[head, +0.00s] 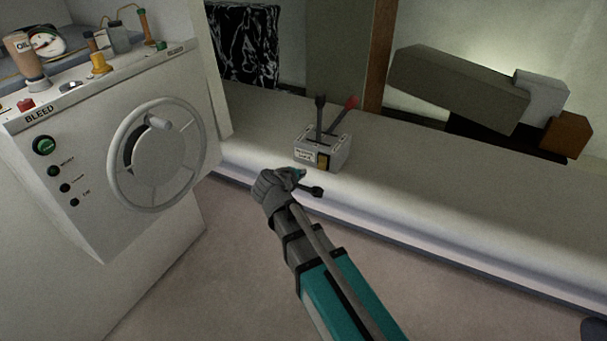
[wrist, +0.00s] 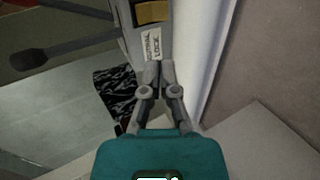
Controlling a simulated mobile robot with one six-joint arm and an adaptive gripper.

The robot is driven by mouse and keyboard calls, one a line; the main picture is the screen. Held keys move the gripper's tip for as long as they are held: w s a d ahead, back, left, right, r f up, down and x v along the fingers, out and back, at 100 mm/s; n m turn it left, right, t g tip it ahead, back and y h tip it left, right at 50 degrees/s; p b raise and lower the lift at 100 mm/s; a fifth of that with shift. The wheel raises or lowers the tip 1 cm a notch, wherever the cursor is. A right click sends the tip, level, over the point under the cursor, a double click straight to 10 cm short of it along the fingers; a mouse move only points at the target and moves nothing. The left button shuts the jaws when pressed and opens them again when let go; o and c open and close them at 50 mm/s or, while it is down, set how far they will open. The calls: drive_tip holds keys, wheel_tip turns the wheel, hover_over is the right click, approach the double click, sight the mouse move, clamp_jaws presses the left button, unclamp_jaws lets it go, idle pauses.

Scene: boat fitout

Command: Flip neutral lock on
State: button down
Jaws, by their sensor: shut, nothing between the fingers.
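A grey lever box (head: 340,152) stands on the pale ledge, with a black-knobbed lever (head: 320,103) and a red-knobbed lever (head: 351,103) rising from it. An amber rocker (head: 322,160) sits on its near side; it also shows at the top of the wrist view (wrist: 153,12). Below the rocker in the wrist view is a white label (wrist: 153,45) reading "NEUTRAL LOCK". My gripper (head: 298,174) is shut and empty, just in front of the box. In the wrist view its fingertips (wrist: 153,68) are close below the label; I cannot tell whether they touch. The rocker's position is unclear.
A panel marked "BLEED" with a large handwheel (head: 158,153) stands at the left. The ledge (head: 460,180) is clear to the right of the box. Grey blocks (head: 455,85) lie behind it. A wooden post (head: 380,55) rises behind the levers. The floor in front is open.

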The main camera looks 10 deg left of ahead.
sight(320, 166)
drive_tip(key=b+x, duration=0.5)
drive_tip(key=x, duration=0.6)
drive_tip(key=shift+a+f, duration=0.1)
drive_tip(key=shift+f, duration=0.05)
drive_tip(key=shift+b+x, duration=0.3)
drive_tip(key=shift+x, duration=0.55)
